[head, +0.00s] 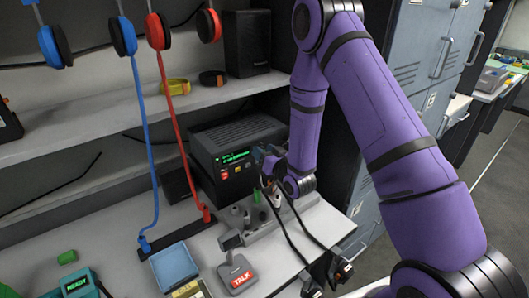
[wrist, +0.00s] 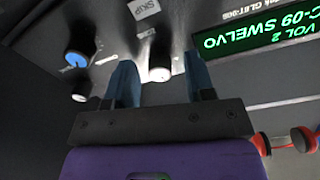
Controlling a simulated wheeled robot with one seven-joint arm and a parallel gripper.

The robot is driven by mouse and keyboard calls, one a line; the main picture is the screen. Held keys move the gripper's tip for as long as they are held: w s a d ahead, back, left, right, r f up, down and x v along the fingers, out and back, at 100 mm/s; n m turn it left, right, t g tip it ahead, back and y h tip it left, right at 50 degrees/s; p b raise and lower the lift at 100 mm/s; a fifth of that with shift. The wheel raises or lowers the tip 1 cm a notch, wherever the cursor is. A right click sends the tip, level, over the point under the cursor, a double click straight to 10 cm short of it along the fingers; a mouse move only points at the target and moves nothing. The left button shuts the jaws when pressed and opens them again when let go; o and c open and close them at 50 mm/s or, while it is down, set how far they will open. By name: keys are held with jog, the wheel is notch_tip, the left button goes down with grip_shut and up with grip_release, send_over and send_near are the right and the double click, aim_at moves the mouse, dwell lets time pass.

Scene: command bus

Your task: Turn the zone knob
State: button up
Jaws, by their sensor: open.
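A dark radio unit (head: 222,138) with a lit green display (head: 236,156) stands on the desk under the shelf. My gripper (head: 266,158) is at the right part of its front face. In the wrist view, the panel appears upside down. My gripper's two blue fingers (wrist: 159,72) are open, one on each side of a pale-faced knob (wrist: 164,70). Contact with the knob cannot be told. A blue-faced knob (wrist: 77,60) is to the left, outside the fingers. I cannot read which knob is labelled zone. The display (wrist: 258,36) shows "VOL 2" in green.
A grey microphone base marked TALK (head: 238,275) and a blue tray (head: 174,267) are on the desk. Black cables (head: 297,233) hang below my gripper. Blue and red headsets hang from above at left.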

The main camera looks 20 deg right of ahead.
jog(key=v, duration=1)
jog(key=shift+s, duration=0.4)
jog(key=shift+d, duration=0.15)
jog(key=w+d+r+n+g+h, duration=0.1)
jog(key=w+r+g+h, duration=0.15)
jog(key=r, duration=0.75)
jog(key=s+d+r+g+h, duration=0.2)
jog(key=s+r+g, duration=0.2)
jog(key=r, duration=0.6)
jog(key=s+r+g, duration=0.3)
jog(key=s+r, duration=0.2)
jog(key=s, duration=0.8)
jog(key=s+r+m+g, duration=0.1)
jog(key=s+r+g, duration=0.2)
jog(key=s, duration=1)
notch_tip(320, 180, up, 3)
jog(key=shift+d+f, duration=0.1)
jog(key=shift+d, duration=0.35)
